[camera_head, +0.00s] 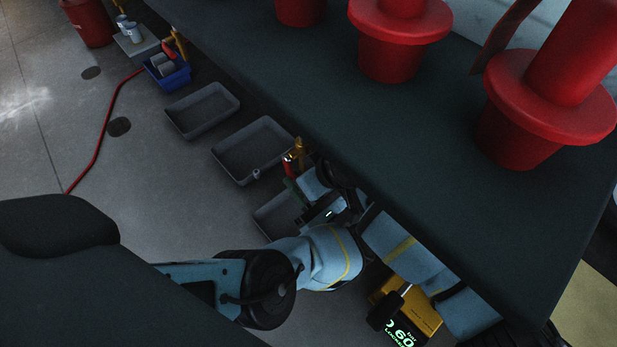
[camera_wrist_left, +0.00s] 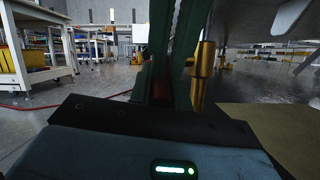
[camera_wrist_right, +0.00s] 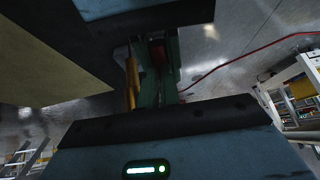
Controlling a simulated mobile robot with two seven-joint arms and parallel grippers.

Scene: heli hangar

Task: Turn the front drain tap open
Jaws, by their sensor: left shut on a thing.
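The drain tap (camera_head: 296,153) is a brass fitting with a red handle (camera_head: 288,167), beside the long edge of the dark surface in the head view. My left gripper (camera_head: 301,187) is at the handle, its green fingers shut on the red part. In the left wrist view a red piece (camera_wrist_left: 160,88) shows between the fingers, with the brass pipe (camera_wrist_left: 204,65) just to their right. The right wrist view shows green fingers (camera_wrist_right: 158,75) around a red piece, with brass (camera_wrist_right: 132,82) to their left; my right gripper's grip is unclear. The arms hide much of the tap.
Grey trays (camera_head: 212,158) lie on the floor along the dark overhanging surface (camera_head: 330,110), which bears large red flanged pieces (camera_head: 391,60). A blue bin (camera_head: 167,82) stands farther back. A yellow gauge (camera_head: 422,312) is at bottom right. A red hose (camera_head: 101,140) crosses open floor.

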